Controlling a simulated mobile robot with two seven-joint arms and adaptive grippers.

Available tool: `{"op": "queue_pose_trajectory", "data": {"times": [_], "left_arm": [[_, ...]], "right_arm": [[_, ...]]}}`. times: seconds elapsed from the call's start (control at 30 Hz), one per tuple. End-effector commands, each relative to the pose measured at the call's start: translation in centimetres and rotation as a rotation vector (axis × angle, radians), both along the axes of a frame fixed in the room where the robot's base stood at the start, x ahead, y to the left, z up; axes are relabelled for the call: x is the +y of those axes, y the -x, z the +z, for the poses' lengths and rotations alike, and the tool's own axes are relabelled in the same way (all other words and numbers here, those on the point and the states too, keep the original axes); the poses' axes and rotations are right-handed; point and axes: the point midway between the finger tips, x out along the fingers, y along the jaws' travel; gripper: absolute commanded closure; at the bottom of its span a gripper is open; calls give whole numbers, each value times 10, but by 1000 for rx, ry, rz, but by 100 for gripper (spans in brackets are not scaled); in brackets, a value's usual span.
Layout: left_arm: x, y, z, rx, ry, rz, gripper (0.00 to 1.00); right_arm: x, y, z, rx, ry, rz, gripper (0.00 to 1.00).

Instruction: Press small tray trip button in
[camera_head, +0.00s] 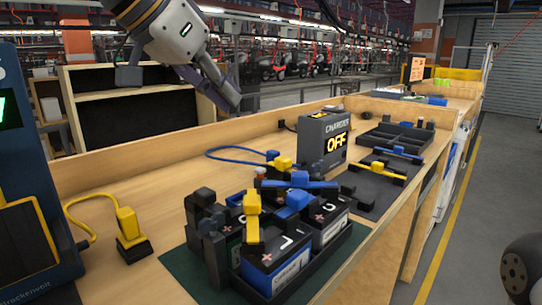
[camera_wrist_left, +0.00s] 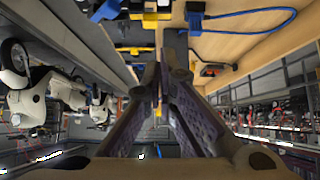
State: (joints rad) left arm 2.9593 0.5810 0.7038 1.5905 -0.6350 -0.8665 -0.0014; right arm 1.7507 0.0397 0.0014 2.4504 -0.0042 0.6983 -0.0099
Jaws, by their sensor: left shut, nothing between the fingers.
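My left gripper (camera_head: 230,98) hangs in the air above the wooden bench, near its back wall, pointing down and to the right. Its fingers are shut and empty; they also show in the left wrist view (camera_wrist_left: 160,72). It touches nothing. A dark compartment tray (camera_head: 396,139) sits farther back on the bench, right of the charger box. I cannot make out a trip button on it for certain. A small dark block (camera_head: 429,125) stands by the tray's far right corner. My right gripper is out of view.
A grey charger box (camera_head: 322,150) reading OFF stands mid-bench, with a blue cable (camera_head: 230,151) beside it. Batteries (camera_head: 276,262) with yellow and blue clamps crowd the front. A yellow plug (camera_head: 130,228) stands left.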

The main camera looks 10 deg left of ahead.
Motion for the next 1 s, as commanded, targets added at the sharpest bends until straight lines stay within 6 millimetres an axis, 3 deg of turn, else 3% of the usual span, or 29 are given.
{"op": "queue_pose_trajectory", "data": {"times": [0.47, 0.9, 1.0], "left_arm": [[-1, -6, -10, 10, -14, 1, 100], [-37, -61, -79, 13, -10, 3, 100], [-36, -59, -93, 8, -10, 3, 100]], "right_arm": [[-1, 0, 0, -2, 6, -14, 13], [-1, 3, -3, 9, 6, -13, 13], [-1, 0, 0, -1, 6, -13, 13]]}}
